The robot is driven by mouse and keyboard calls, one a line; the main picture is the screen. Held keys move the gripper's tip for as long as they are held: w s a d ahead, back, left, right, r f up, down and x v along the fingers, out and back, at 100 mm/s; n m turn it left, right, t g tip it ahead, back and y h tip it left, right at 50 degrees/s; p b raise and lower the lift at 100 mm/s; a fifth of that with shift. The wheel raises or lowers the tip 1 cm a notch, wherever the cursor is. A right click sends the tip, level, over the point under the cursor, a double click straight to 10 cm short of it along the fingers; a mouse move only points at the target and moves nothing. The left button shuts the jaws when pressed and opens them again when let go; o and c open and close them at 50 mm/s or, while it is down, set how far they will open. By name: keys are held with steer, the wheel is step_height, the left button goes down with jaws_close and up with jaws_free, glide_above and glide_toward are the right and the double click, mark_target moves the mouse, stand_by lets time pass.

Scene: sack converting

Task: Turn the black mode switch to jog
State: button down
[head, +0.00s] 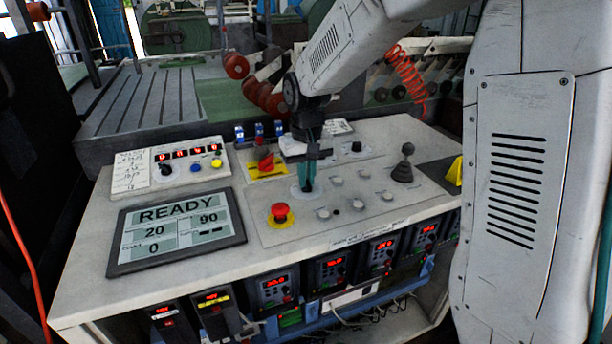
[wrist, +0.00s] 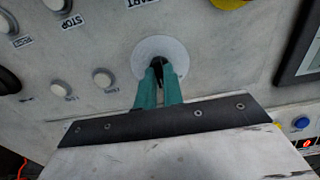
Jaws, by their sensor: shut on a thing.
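The black mode switch (wrist: 157,67) shows in the wrist view at the middle of a round pale dial plate (wrist: 160,46). My gripper (wrist: 159,80) has its two teal fingers shut on the switch knob, one on each side. In the head view my gripper (head: 307,184) points down at the console panel, over the same dial plate, and its fingers hide most of the knob. The marks around the dial are too small or hidden to read, so I cannot tell which mode the switch points at.
A red emergency button (head: 280,213) stands just in front of my gripper, and a red switch on a yellow plate (head: 266,166) is behind left. Several pale push buttons (head: 323,213) and a black joystick (head: 403,166) are to the right. A READY display (head: 178,230) lies left.

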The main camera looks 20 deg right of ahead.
steer(key=c, duration=1.5)
jaws_free()
step_height(320, 180, up, 8)
steer(key=shift+f, duration=0.1)
steer(key=shift+t, duration=0.6)
steer(key=s+d+r, duration=0.1)
steer(key=s, duration=0.9)
steer(key=s+d, duration=0.1)
steer(key=s, duration=0.9)
steer(key=s+d+r, duration=0.1)
steer(key=s, duration=0.9)
steer(key=shift+r, duration=0.3)
